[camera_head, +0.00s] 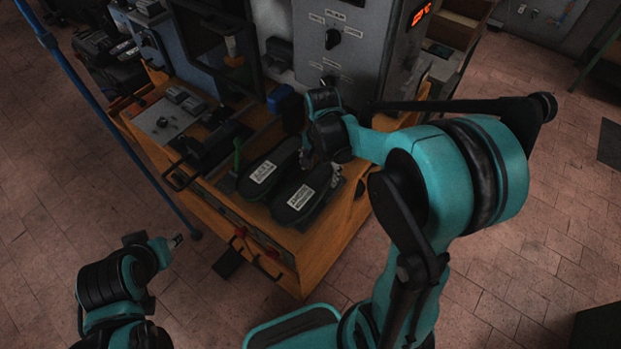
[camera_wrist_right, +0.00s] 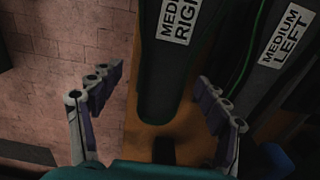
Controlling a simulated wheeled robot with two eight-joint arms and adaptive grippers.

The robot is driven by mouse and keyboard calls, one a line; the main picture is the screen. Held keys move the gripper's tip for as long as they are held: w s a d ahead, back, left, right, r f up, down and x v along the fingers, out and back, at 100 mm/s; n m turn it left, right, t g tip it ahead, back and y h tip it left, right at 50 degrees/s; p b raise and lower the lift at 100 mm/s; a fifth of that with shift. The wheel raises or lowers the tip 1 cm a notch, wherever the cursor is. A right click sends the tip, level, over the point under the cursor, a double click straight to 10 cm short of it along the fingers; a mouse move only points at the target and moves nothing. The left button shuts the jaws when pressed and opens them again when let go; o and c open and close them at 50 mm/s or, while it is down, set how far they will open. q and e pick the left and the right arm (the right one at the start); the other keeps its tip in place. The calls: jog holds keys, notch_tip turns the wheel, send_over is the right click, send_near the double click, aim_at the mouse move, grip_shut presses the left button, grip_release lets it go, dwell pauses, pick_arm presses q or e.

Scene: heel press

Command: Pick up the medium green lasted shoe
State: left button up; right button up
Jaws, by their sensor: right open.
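Two dark green-black shoes lie side by side on the wooden bench. One, labelled MEDIUM RIGHT (camera_head: 294,207), is nearer; the other, labelled MEDIUM LEFT (camera_head: 257,185), is on its left. In the right wrist view, the MEDIUM RIGHT shoe (camera_wrist_right: 163,98) points its near end between the spread fingers of my right gripper (camera_wrist_right: 161,80), with a gap on each side. The MEDIUM LEFT shoe (camera_wrist_right: 262,78) lies beyond the right finger. In the head view my right gripper (camera_head: 322,165) is at the shoes' far end. My left gripper (camera_head: 176,241) is away from the bench, its fingers too small to read.
A grey machine (camera_head: 337,62) with dials stands behind the shoes. A green lever (camera_head: 237,156) stands left of them. Grey control boxes (camera_head: 186,98) sit at the left of the bench (camera_head: 318,262). The brick-patterned floor (camera_head: 80,225) is open left of the bench.

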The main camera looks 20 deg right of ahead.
aim_at(315, 181)
jog(key=f, duration=0.2)
jog(key=f+b, duration=0.1)
jog(key=f, duration=0.1)
jog(key=a+f+b, duration=0.1)
jog(key=f, duration=0.2)
jog(key=shift+w, duration=0.3)
jog(key=c, duration=1.5)
